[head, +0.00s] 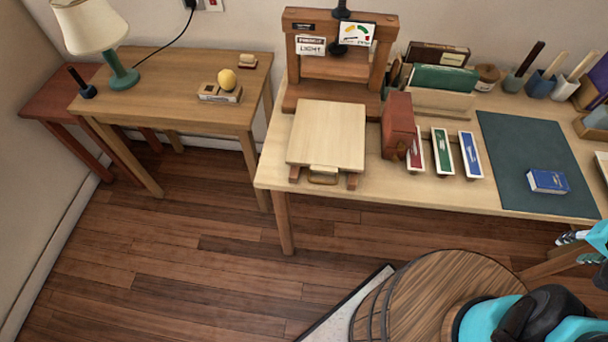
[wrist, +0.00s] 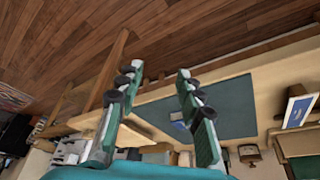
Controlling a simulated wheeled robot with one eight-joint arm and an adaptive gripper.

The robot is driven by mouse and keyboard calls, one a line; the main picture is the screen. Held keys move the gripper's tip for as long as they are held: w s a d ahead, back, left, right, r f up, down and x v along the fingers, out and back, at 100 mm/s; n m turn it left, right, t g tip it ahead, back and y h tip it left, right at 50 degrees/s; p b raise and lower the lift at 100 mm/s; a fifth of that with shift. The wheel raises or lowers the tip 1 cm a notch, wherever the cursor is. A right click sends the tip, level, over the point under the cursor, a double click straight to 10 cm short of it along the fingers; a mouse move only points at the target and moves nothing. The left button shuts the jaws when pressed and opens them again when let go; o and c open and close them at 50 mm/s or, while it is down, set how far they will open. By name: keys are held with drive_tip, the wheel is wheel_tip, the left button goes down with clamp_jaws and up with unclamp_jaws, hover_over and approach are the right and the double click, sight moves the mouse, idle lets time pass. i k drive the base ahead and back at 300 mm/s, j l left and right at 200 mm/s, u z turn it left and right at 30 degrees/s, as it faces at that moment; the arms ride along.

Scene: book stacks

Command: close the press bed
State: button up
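The wooden press (head: 339,68) stands at the back left of the long table, with signs on its upright frame. Its bed (head: 327,135), a pale flat board, sticks out of the frame toward the table's front edge on darker rails. A small handle (head: 323,179) is at the bed's front. My gripper (head: 580,247) is at the right edge of the head view, far to the right of the bed and touching nothing visible. In the wrist view my gripper (wrist: 155,82) has its fingers spread apart with nothing between them. The press is not clearly visible there.
A round wooden stool (head: 420,290) is on the floor in front. A side table (head: 165,90) is left.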

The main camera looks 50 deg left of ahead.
sight(328, 137)
drive_tip(key=u, duration=2.25)
drive_tip(key=k+l+z, duration=0.3)
drive_tip(key=l+z, duration=0.3)
drive_tip(key=k+j, duration=0.05)
